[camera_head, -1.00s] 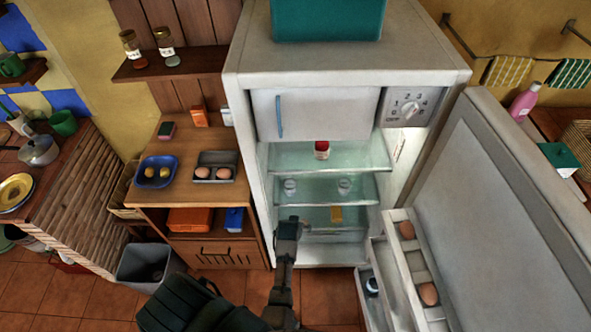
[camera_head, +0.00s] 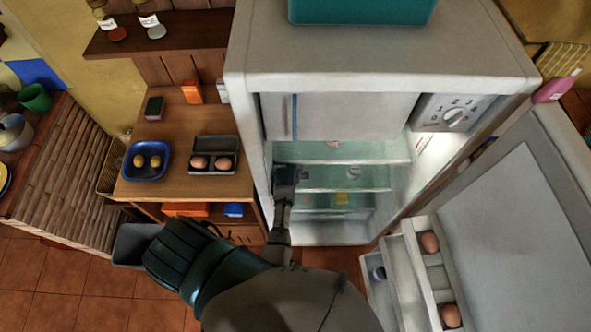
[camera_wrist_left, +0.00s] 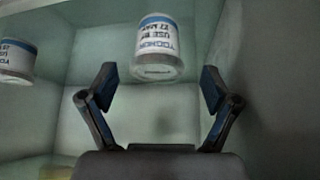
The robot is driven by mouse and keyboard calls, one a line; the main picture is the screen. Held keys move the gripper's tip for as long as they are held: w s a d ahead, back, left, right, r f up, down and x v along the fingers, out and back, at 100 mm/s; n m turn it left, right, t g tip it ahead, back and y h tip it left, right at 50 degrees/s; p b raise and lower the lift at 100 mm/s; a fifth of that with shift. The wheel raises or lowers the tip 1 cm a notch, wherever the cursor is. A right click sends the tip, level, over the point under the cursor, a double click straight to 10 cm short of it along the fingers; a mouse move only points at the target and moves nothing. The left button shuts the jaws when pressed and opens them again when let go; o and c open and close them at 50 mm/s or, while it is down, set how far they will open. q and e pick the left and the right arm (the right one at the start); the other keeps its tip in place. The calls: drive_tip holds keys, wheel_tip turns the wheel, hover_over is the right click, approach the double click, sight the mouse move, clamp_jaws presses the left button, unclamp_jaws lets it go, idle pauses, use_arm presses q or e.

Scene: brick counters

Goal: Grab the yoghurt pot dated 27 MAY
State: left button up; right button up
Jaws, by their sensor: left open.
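A white yoghurt pot with a blue band (camera_wrist_left: 157,50) is ahead of my left gripper, just beyond and between its fingertips in the wrist view. Its lettering is upside down there and seems to read 27 MAY, though blurred. A second similar pot (camera_wrist_left: 17,62) is cut off at the wrist view's left edge; its date is not clear. My left gripper (camera_wrist_left: 158,88) is open and empty, its fingers apart. In the head view my left gripper (camera_head: 286,174) is inside the open fridge at the middle shelf, partly hiding the nearer pot; the other pot (camera_head: 353,172) stands to the right.
The fridge's side wall is close to the right in the wrist view. The fridge door (camera_head: 510,220) stands open at the right, with eggs (camera_head: 430,243) in its rack. A wooden cabinet (camera_head: 185,184) with a blue dish (camera_head: 128,172) and an egg tray (camera_head: 214,143) stands left.

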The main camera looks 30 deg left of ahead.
use_arm(q)
drive_tip(key=x, duration=0.3)
drive_tip(key=shift+s+a, duration=0.15)
drive_tip(key=shift+a, duration=0.2)
drive_tip(key=shift+w+d+f+b, duration=0.2)
drive_tip(key=shift+w+f+b, duration=0.4)
drive_tip(key=shift+f, duration=0.4)
drive_tip(key=shift+w+d+f, duration=0.1)
drive_tip(key=shift+w+d, duration=0.1)
drive_tip(key=shift+d, duration=0.2)
drive_tip(key=shift+a, duration=0.45)
drive_tip(key=c, duration=1)
drive_tip(key=shift+a+f, duration=0.15)
drive_tip(key=shift+c, duration=1.1)
use_arm(e)
drive_tip(key=w, duration=0.2)
drive_tip(key=shift+w+a+f, duration=0.1)
drive_tip(key=shift+w+a, duration=0.25)
drive_tip(key=shift+a, duration=0.05)
